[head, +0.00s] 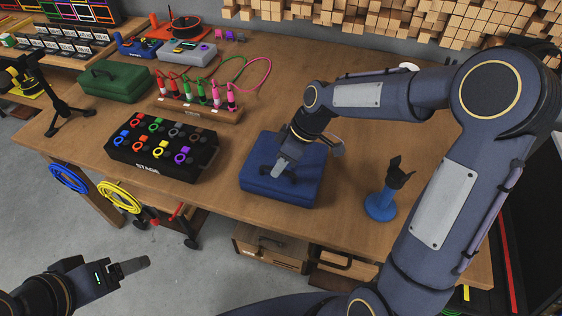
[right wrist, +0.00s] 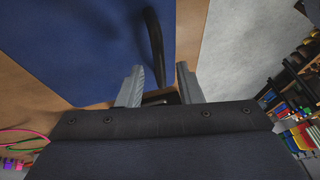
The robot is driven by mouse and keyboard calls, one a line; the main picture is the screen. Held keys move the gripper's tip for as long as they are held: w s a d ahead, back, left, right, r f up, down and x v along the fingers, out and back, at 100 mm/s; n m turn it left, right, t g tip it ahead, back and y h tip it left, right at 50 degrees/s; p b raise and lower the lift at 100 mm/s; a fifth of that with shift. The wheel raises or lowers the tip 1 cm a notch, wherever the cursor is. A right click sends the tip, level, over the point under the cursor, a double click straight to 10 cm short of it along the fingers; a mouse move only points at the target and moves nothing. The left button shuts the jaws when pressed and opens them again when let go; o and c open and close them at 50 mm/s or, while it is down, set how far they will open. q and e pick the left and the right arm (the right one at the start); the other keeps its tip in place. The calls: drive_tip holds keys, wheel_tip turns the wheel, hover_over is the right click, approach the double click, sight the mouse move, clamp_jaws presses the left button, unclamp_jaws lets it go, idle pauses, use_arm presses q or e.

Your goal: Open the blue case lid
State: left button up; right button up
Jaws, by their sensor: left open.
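The blue case (head: 262,186) lies shut on the wooden table, with a dark handle at its front edge. My right gripper (head: 284,166) is over the front part of the case and partly hides the handle. In the right wrist view, the blue case (right wrist: 100,35) fills the upper left. The dark handle (right wrist: 154,45) runs down between the fingers of my right gripper (right wrist: 160,78). Those fingers stand apart, with gaps beside the handle. My left gripper (head: 130,268) is open and empty, low at the left, away from the table.
A black stage box (head: 140,165) with coloured cables stands left of the case. A blue stand with a black clamp (head: 382,203) is to its right. Behind are a rack of coloured plugs (head: 200,108) and a green case (head: 115,85).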

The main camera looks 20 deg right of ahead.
drive_tip(key=shift+c, duration=0.2)
clamp_jaws()
drive_tip(key=shift+r, duration=0.1)
